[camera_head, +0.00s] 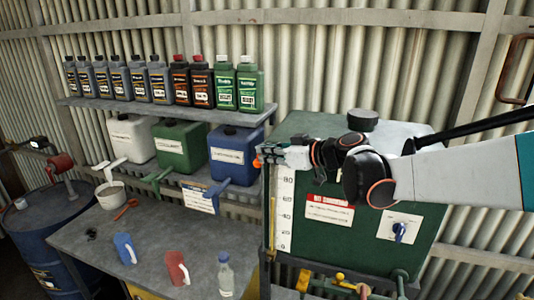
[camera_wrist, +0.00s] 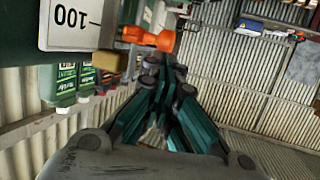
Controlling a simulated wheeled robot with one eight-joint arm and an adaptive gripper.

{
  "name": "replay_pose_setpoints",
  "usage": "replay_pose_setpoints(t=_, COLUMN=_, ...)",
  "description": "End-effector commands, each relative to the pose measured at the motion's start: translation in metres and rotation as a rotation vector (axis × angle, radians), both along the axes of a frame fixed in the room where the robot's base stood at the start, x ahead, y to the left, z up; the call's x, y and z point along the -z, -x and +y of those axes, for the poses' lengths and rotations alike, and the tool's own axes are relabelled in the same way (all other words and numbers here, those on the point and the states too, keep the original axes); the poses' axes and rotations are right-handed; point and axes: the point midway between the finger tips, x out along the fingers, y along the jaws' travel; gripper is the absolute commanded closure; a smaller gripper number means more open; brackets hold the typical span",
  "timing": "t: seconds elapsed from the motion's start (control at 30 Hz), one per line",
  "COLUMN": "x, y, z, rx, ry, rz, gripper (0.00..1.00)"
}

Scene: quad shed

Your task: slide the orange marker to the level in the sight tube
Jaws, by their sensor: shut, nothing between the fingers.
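The orange marker (camera_wrist: 147,38) shows in the wrist view beside the white scale plate (camera_wrist: 72,22), near its 100 mark. In the head view an orange patch (camera_head: 257,163) shows at the tip of my gripper (camera_head: 266,153). The sight tube (camera_head: 272,215) runs upright along the left edge of the scale on the green tank (camera_head: 385,255); amber shows in it, but its level is unclear.
A shelf (camera_head: 160,108) of bottles and jerrycans stands left of the tank. The bench (camera_head: 150,240) below holds jugs and a clear bottle (camera_head: 225,275). A blue drum (camera_head: 45,235) is far left.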

Motion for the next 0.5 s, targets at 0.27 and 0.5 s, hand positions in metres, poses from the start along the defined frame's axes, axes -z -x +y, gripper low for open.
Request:
replay_pose_setpoints(t=0.27, x=0.024, y=0.0, z=0.0, rx=0.0, ry=0.0, rz=0.0, gripper=1.0)
replay_pose_setpoints(t=0.5, x=0.066, y=0.0, z=0.0, rx=0.0, ry=0.0, rz=0.0, gripper=1.0)
